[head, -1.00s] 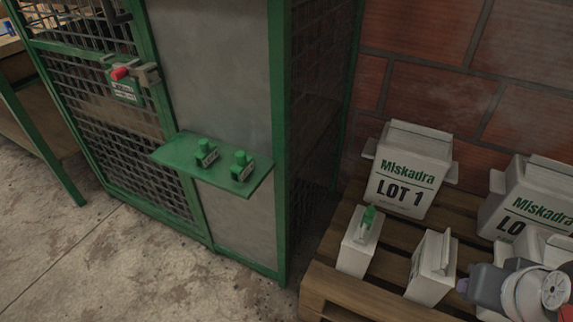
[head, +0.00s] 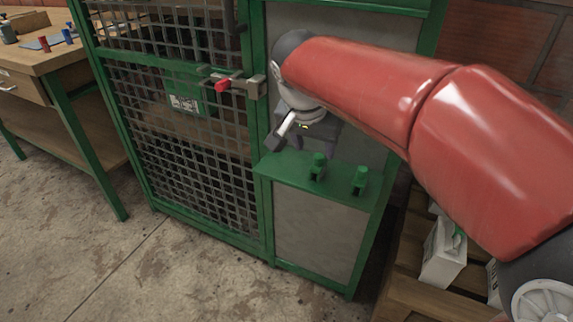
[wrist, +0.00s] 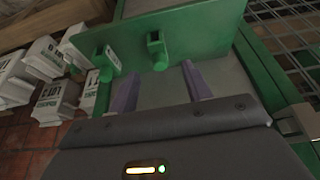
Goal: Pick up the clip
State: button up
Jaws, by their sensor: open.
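Two green clips stand upright on the green shelf (head: 283,163) on the front of the cage. The left clip (head: 317,166) and the right clip (head: 360,180) are a small gap apart. The wrist view shows one clip (wrist: 157,50) beyond the space between my fingers and the other clip (wrist: 106,62), with a white label, to the left. My gripper (head: 312,146) is above and behind the left clip in the head view, partly covered by my arm. In the wrist view its two purple fingers (wrist: 160,84) are apart with nothing between them.
A mesh door with a red-tipped latch (head: 222,85) is left of the shelf. A workbench (head: 60,60) stands far left. A pallet (head: 405,285) with a white bag (head: 442,258) is at lower right. White bags (wrist: 55,90) also show in the wrist view. The floor in front is clear.

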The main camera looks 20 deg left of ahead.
aim_at(318, 158)
jog(key=shift+w+a+f, duration=0.15)
jog(key=shift+f, duration=0.25)
jog(key=x, duration=0.7)
jog(key=shift+w+d+r, duration=0.1)
jog(key=shift+d, duration=0.2)
jog(key=shift+c, duration=0.3)
jog(key=c, duration=1)
